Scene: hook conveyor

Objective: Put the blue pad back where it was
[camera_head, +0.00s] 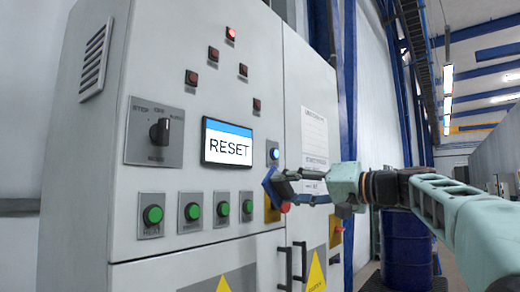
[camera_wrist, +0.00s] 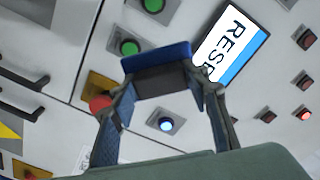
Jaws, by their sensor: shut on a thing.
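The blue pad (camera_head: 269,187) is at the end of my gripper (camera_head: 284,187), in front of the grey control cabinet (camera_head: 90,150). In the wrist view, the blue pad (camera_wrist: 157,55) spans between the two fingertips of my gripper (camera_wrist: 158,82), with a dark face toward the camera. The fingers are shut on it. In the head view the pad overlaps the cabinet front near the red button (camera_head: 285,207) on its yellow plate; I cannot tell whether it touches the cabinet. No empty place for the pad is clearly visible.
The cabinet carries a screen reading RESET (camera_head: 228,143), a rotary switch (camera_head: 160,131), several green buttons (camera_head: 152,214) and a lit blue button (camera_head: 274,154). Black door handles (camera_head: 285,268) stick out below. A blue barrel (camera_head: 407,255) stands at right.

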